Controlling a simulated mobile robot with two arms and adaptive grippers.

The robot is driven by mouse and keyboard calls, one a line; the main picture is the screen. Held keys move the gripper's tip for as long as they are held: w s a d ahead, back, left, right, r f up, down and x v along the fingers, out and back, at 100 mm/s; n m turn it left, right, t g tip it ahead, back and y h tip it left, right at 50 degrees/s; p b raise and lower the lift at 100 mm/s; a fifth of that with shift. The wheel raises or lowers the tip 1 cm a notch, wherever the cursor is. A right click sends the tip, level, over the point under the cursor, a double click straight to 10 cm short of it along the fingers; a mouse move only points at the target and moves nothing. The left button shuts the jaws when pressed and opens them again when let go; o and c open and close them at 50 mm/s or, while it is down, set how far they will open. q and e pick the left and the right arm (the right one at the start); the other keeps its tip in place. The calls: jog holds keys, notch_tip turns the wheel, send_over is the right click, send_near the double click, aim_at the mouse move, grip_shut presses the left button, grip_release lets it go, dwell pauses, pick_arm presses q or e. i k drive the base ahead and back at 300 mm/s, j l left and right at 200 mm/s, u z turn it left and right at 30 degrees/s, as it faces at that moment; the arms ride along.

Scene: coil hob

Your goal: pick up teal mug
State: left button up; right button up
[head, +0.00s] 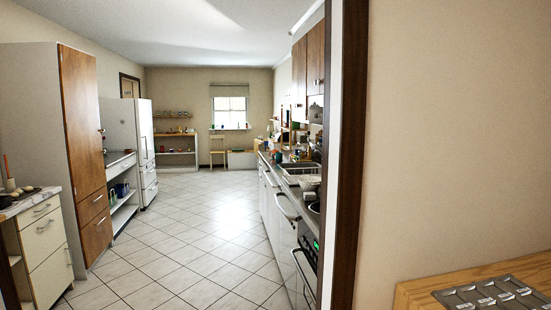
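I cannot make out a teal mug for certain in the head view. A small blue object (122,190) sits on the open lower shelf of the left counter, but it is too small to tell what it is. Small items on the far wall shelves and along the right counter are also too small to identify. Neither of my grippers is in view.
A doorway edge (348,160) and a wall (450,130) stand close on the right. A wooden surface with a metal tray (495,298) is at the lower right. Cabinets (84,150) line the left, a counter (300,180) the right. The tiled floor (195,235) between is clear.

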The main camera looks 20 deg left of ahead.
aim_at(278, 156)
jog(key=i+j+u, duration=0.55)
jog(key=i, duration=0.35)
jog(key=i+j+u, duration=0.3)
jog(key=i, duration=0.2)
jog(key=i+l+u, duration=0.1)
jog(key=i+u, duration=0.2)
jog(key=i, duration=2)
jog(key=i+z, duration=0.1)
jog(key=i, duration=0.5)
jog(key=i+j, duration=0.1)
jog(key=i, duration=0.55)
jog(key=i+j+z, duration=0.15)
jog(key=i, duration=0.45)
